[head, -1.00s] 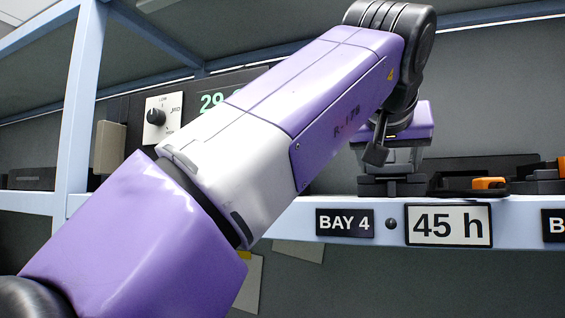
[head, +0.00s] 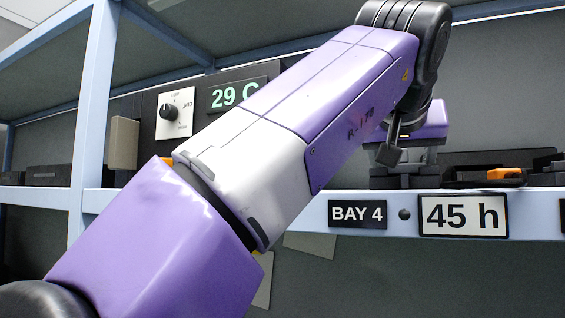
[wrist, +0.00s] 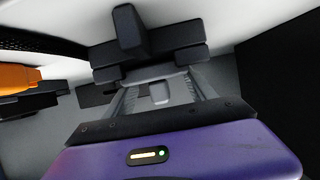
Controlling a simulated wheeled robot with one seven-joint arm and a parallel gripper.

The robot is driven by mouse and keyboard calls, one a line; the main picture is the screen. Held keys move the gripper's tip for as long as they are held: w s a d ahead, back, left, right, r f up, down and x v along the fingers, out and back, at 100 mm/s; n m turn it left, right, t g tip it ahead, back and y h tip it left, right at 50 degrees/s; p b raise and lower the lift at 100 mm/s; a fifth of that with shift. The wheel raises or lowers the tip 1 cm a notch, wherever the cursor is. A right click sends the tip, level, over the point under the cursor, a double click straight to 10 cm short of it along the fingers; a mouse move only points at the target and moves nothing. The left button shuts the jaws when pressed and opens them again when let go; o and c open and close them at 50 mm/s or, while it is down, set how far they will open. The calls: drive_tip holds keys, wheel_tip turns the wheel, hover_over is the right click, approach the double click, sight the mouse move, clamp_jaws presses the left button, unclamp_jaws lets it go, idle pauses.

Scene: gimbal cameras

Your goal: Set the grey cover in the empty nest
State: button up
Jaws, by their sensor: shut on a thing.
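My gripper (wrist: 150,72) points away from the camera in the wrist view, its two grey fingers reaching past the purple wrist body. A dark grey bar, apparently the grey cover (wrist: 131,32), shows at the fingertips. Dark fingertips and cover are hard to tell apart. In the head view my gripper (head: 404,180) is small, low over the shelf behind the BAY 4 sign, and partly hidden by my arm. I cannot make out the empty nest clearly, nor whether the cover touches anything.
An orange piece (head: 506,173) sits among dark parts to the right of my gripper; it also shows at left in the wrist view (wrist: 18,78). The shelf's pale blue front edge (head: 300,212) and upright (head: 92,110) border the space. A dial panel (head: 174,113) stands at left.

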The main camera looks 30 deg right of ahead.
drive_tip(key=shift+f, duration=0.1)
drive_tip(key=o, duration=1.5)
drive_tip(key=shift+c, duration=0.2)
